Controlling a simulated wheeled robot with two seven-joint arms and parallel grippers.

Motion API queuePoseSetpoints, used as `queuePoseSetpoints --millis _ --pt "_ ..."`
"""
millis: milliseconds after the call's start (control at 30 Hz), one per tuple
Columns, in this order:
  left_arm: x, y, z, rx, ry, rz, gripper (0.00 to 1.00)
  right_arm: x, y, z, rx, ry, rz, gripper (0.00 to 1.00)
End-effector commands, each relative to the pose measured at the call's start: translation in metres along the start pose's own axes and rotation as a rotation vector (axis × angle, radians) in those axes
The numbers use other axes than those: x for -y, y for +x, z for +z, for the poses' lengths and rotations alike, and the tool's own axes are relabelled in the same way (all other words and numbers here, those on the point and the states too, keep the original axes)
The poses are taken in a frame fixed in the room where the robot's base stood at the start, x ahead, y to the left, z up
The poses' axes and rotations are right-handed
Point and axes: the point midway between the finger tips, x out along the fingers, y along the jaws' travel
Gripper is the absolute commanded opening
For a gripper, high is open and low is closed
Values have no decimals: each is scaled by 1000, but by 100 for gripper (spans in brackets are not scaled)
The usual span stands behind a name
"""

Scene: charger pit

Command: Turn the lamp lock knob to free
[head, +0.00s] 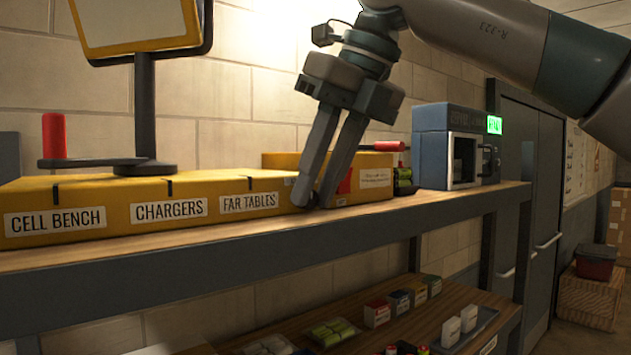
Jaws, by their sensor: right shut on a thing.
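The lamp (138,24), a yellow-framed panel on a dark post, stands on a long yellow box (110,190) at the left. A dark arm with a red upright handle (54,136) reaches left from its base. A small red part (346,183) shows just right of the fingers. My left gripper is out of view.
Small boxes (376,313) and trays fill the lower shelf.

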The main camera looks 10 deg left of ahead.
Motion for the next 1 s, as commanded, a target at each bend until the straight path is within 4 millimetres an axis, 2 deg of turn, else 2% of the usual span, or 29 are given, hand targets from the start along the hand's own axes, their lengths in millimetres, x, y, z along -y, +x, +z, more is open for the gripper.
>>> queuePoseSetpoints --millis 267,300,767,1000 --pt "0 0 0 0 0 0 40 1 0 0 0 3 4 0" --pt "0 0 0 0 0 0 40 1 0 0 0 4 3 29" --pt "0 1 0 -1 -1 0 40 0 -4 0 1 2 3 29" --pt "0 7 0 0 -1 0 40 0 -27 0 1 3 3 29"
